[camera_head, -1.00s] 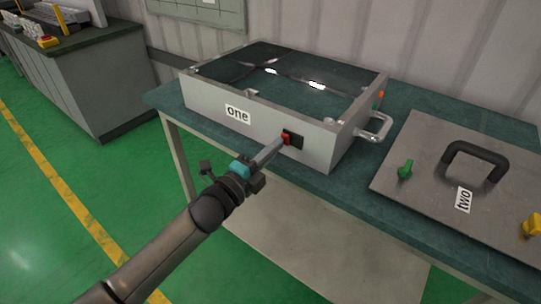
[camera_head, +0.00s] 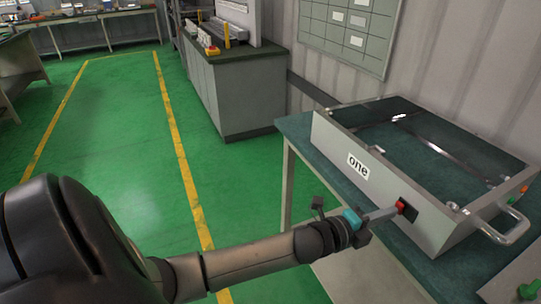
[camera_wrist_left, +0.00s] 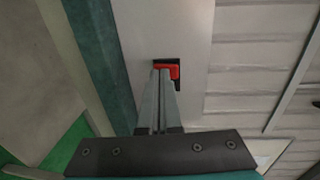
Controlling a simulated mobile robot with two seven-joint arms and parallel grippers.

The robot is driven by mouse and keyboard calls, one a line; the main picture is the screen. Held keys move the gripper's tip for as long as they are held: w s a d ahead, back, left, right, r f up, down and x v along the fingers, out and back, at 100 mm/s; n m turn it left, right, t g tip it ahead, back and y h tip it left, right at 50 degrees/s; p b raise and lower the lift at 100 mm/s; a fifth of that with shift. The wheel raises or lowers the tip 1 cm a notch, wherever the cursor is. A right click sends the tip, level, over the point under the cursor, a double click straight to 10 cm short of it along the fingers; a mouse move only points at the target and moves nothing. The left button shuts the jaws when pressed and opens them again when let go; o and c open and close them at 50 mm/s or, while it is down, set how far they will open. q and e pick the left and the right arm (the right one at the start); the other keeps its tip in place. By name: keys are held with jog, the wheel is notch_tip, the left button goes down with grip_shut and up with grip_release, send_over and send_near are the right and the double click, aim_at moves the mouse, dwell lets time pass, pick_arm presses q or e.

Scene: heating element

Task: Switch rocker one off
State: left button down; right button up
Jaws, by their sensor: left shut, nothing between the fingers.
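The box marked "one" (camera_head: 330,138) is a grey open-topped frame on the teal table. On its front face, near the right end, sits a red rocker (camera_head: 400,207) in a black surround. My left gripper (camera_head: 392,211) is shut and empty, with its fingertips at the rocker, seemingly touching it. In the left wrist view the closed fingertips (camera_wrist_left: 161,70) overlap the left part of the red rocker (camera_wrist_left: 175,71) and hide some of it. I cannot tell the rocker's position. My right gripper is not in view.
A metal handle (camera_head: 508,228) sticks out from the box's right side, with green and orange parts near it. A green knob (camera_head: 529,289) shows at the bottom right. A grey cabinet (camera_head: 240,92) stands behind. The green floor at left is clear.

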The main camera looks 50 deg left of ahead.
pick_arm(q)
jog(key=r+p+v, duration=0.1)
jog(key=p+v, duration=0.2)
jog(key=v, duration=1.1)
jog(key=s+a+f+n+g+y, duration=0.2)
jog(key=s+f+n, duration=0.1)
jog(key=f, duration=0.5)
jog(key=s+a+f+n+g+y, duration=0.1)
jog(key=s+a+f+n+g, duration=0.1)
jog(key=f, duration=0.6)
jog(key=s+a+f+n+g+y, duration=0.2)
jog(key=s+a+f+n, duration=0.2)
jog(key=f, duration=0.4)
jog(key=shift+s+a+f+n+y+p, duration=0.25)
jog(key=shift+n+y+p, duration=0.1)
jog(key=shift+n, duration=0.35)
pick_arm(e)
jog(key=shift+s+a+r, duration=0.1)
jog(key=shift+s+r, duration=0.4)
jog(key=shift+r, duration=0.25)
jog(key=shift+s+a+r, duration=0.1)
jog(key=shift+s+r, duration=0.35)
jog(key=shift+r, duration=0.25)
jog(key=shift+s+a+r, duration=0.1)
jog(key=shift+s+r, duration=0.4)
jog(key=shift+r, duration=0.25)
